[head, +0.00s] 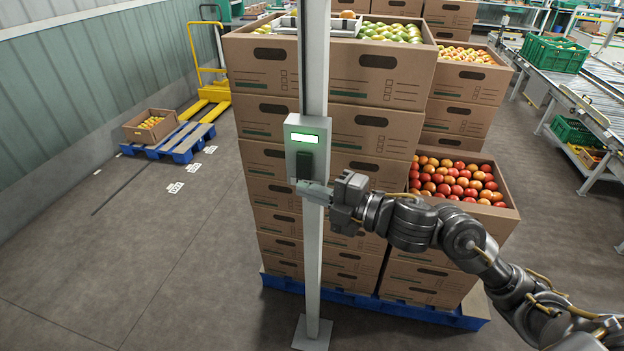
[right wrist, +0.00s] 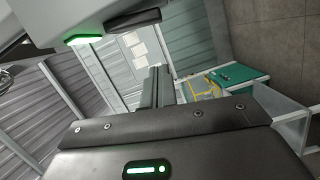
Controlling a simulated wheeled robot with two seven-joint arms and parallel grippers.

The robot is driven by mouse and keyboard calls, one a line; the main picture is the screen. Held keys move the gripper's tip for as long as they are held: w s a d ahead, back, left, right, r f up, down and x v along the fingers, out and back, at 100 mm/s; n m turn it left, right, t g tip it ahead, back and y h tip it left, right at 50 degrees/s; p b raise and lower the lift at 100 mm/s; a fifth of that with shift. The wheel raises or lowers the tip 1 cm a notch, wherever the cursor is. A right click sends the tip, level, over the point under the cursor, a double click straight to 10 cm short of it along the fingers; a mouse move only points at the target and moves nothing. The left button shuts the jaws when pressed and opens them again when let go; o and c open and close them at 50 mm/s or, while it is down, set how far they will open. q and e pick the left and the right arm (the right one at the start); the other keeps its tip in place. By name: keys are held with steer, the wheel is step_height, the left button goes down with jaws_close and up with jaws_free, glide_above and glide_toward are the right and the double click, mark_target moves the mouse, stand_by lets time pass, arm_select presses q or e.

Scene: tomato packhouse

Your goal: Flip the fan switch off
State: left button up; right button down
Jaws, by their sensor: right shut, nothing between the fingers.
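The fan switch is a grey box (head: 297,125) on a pale upright post (head: 313,255). It has a lit green-white panel (head: 304,138) and a dark rocker (head: 304,164) below it. In the right wrist view the green light (right wrist: 83,39) and the dark rocker (right wrist: 134,20) show at the top left, seen close and at a slant. My right gripper (head: 302,188) is shut and empty, its fingertips just below the rocker at the box's lower edge. I cannot tell whether they touch it. My left gripper is not in view.
Stacked cartons (head: 370,80) of fruit stand on a blue pallet (head: 345,298) right behind the post. A yellow pallet truck (head: 208,85) and a blue pallet (head: 183,145) with one carton stand at the left. A conveyor (head: 590,95) runs at the right. The left floor is mostly clear.

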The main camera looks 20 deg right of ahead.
mark_target(304, 166)
steer(key=w, duration=0.1)
steer(key=w+d, duration=0.1)
steer(key=w+p, duration=0.1)
steer(key=shift+w+d+f, duration=0.3)
steer(key=shift+w, duration=0.1)
